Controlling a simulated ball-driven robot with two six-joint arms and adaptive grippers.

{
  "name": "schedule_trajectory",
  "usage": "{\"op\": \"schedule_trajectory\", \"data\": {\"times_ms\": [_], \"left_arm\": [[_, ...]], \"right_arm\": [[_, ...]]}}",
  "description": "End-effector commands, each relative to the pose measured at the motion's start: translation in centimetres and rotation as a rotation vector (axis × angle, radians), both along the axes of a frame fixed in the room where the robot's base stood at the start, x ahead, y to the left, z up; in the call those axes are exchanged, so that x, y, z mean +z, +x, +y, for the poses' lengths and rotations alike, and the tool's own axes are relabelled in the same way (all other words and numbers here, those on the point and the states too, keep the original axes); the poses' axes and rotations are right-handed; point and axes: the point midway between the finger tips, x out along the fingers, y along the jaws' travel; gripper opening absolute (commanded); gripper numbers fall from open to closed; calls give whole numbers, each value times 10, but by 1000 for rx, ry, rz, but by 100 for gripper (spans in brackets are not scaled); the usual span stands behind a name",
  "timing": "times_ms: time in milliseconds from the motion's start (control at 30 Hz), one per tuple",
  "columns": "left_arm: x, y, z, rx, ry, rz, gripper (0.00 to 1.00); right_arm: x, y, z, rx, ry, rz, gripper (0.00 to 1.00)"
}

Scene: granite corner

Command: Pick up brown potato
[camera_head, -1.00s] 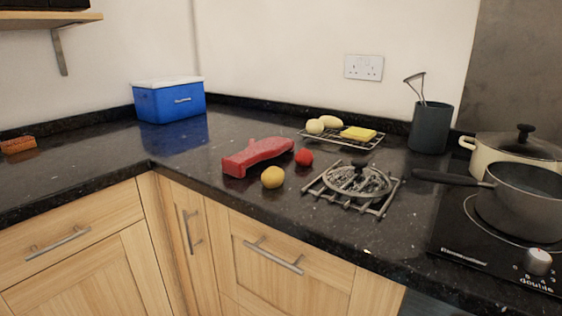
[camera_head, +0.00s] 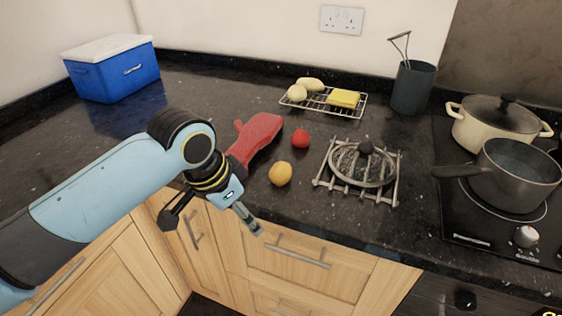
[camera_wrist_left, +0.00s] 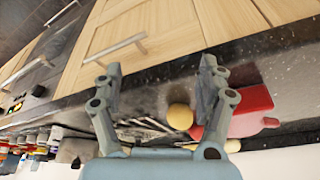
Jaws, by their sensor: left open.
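A round yellow-brown item (camera_head: 280,174), which may be the potato or a lemon, rests on the black counter near its front edge. Two pale, potato-like items (camera_head: 304,88) lie on the wire rack farther back. I cannot tell for certain which one is the brown potato. My left gripper (camera_head: 214,222) is open and empty in front of the counter edge, left of the yellow-brown item and apart from it. In the left wrist view the gripper (camera_wrist_left: 160,68) has its fingers spread, and the yellow-brown item (camera_wrist_left: 180,116) appears between them, lower in the picture. My right gripper is not in view.
A red oven mitt (camera_head: 258,136) lies just behind my left gripper. A red tomato-like item (camera_head: 300,139), a metal trivet (camera_head: 352,182) and a wire rack (camera_head: 320,104) with a yellow sponge (camera_head: 343,98) are nearby. A grey saucepan (camera_head: 515,175) stands at right, a blue cooler (camera_head: 112,72) at back left.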

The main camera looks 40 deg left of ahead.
Motion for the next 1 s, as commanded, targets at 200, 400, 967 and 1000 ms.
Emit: {"op": "schedule_trajectory", "data": {"times_ms": [200,400,967,1000], "left_arm": [[62,61,18,-122,-27,-36,74],[96,90,27,-195,-48,-51,74],[36,123,13,-200,-51,-52,74],[30,127,11,-199,-52,-52,74]], "right_arm": [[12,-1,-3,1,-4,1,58],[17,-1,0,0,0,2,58],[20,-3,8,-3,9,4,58],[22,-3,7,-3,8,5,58]]}}
